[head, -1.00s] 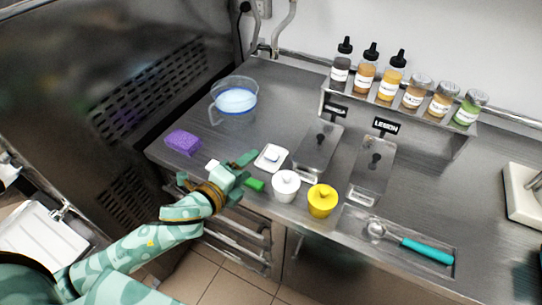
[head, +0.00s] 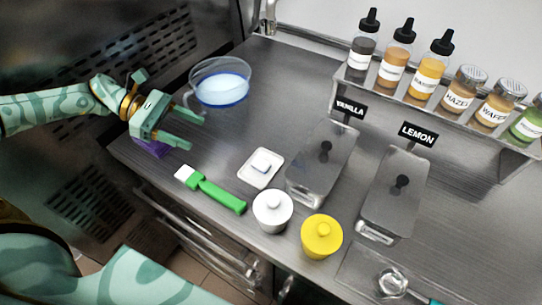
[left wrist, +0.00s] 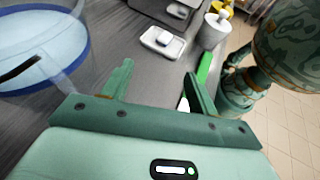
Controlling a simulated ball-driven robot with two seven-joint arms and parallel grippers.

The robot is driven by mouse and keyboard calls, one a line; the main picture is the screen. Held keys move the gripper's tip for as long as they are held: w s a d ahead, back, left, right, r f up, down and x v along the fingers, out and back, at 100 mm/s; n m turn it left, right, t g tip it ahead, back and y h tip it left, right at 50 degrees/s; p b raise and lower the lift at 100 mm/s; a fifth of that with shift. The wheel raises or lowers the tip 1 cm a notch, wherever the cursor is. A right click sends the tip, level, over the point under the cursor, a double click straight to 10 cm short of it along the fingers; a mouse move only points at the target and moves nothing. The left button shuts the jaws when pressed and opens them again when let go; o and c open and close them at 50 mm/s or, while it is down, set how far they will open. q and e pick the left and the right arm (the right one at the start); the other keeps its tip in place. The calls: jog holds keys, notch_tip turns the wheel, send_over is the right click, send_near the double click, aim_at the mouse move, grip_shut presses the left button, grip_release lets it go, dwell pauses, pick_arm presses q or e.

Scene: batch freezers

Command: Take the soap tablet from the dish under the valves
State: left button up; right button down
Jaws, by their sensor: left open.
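A small white soap tablet (head: 262,162) lies on a white dish (head: 250,179) on the steel counter, left of the vanilla container. The tablet (left wrist: 165,38) and dish (left wrist: 150,43) also show in the left wrist view, ahead of the fingers and apart from them. My left gripper (head: 196,132) is open and empty, above the counter's left part, to the left of the dish. Its two fingers (left wrist: 158,73) show spread in the left wrist view. I cannot make out valves over the dish. My right gripper is not in view.
A green brush (head: 218,194), white pot (head: 272,212) and yellow pot (head: 321,238) line the front edge. A clear jug (head: 221,88) stands behind my left gripper; a purple sponge (head: 150,149) is partly hidden below it. The counter between jug and dish is clear.

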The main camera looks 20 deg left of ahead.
pick_arm(q)
send_near(253, 161)
jog(key=x, duration=0.1)
jog(key=p+x, duration=0.1)
jog(key=x, duration=0.1)
jog(key=shift+w+d, duration=0.15)
jog(key=shift+w, duration=0.25)
jog(key=shift+d+f, duration=0.2)
jog(key=shift+d, duration=0.35)
jog(key=x, duration=0.4)
jog(key=shift+s+d+f, duration=0.1)
jog(key=shift+d+f, duration=0.2)
jog(key=shift+d, duration=0.05)
jog(key=c, duration=1.2)
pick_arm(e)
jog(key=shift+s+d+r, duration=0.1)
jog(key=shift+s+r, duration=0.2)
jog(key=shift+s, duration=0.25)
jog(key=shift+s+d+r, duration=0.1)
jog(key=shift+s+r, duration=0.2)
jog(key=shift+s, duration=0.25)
